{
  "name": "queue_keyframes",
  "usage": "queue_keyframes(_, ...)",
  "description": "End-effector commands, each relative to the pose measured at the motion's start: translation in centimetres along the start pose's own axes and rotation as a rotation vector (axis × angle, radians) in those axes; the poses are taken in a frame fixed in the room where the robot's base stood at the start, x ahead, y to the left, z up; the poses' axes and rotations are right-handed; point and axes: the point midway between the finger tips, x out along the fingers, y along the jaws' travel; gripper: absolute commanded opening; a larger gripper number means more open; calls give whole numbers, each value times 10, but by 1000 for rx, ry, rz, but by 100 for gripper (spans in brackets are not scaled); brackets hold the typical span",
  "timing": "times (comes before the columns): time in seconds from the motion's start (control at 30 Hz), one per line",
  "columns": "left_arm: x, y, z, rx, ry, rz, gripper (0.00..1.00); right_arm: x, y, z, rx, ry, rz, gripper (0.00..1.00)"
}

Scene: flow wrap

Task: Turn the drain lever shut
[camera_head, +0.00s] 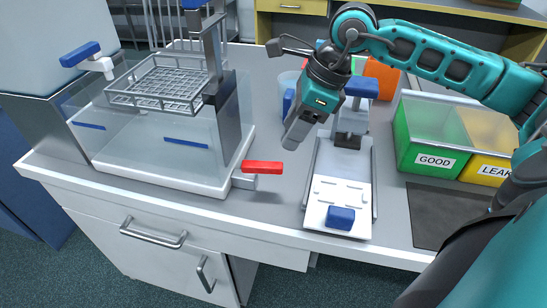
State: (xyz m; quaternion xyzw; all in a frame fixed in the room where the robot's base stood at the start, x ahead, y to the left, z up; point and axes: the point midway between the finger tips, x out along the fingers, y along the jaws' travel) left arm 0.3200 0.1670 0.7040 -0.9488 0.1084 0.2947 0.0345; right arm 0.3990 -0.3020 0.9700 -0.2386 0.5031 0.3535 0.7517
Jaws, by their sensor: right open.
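The red drain lever (262,167) sits on a grey valve fitting at the lower front right corner of the clear tank (150,135). The lever points to the right, roughly level. My right gripper (294,138) reaches in from the right and hangs above and a little to the right of the lever, apart from it. Its jaws are open, seen mostly from one side, with nothing visible between them. My left gripper is out of the picture.
A white press-like fixture (325,200) with blue parts stands right of the lever. Green GOOD (432,140) and yellow LEAK (490,168) bins stand farther right. A wire basket (165,88) hangs over the tank. Bare counter (268,208) lies in front of the lever.

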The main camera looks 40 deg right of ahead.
Motion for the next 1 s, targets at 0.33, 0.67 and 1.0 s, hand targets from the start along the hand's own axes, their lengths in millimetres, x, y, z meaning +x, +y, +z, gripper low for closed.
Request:
queue_keyframes(0.33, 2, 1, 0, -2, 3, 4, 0, 71, 2, 1, 1, -2, 5, 51)
queue_keyframes(0.67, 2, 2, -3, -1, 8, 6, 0, 92, 1, 1, 1, -2, 2, 51)
queue_keyframes(1.0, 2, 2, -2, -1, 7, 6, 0, 92, 1, 1, 1, -3, 2, 39)
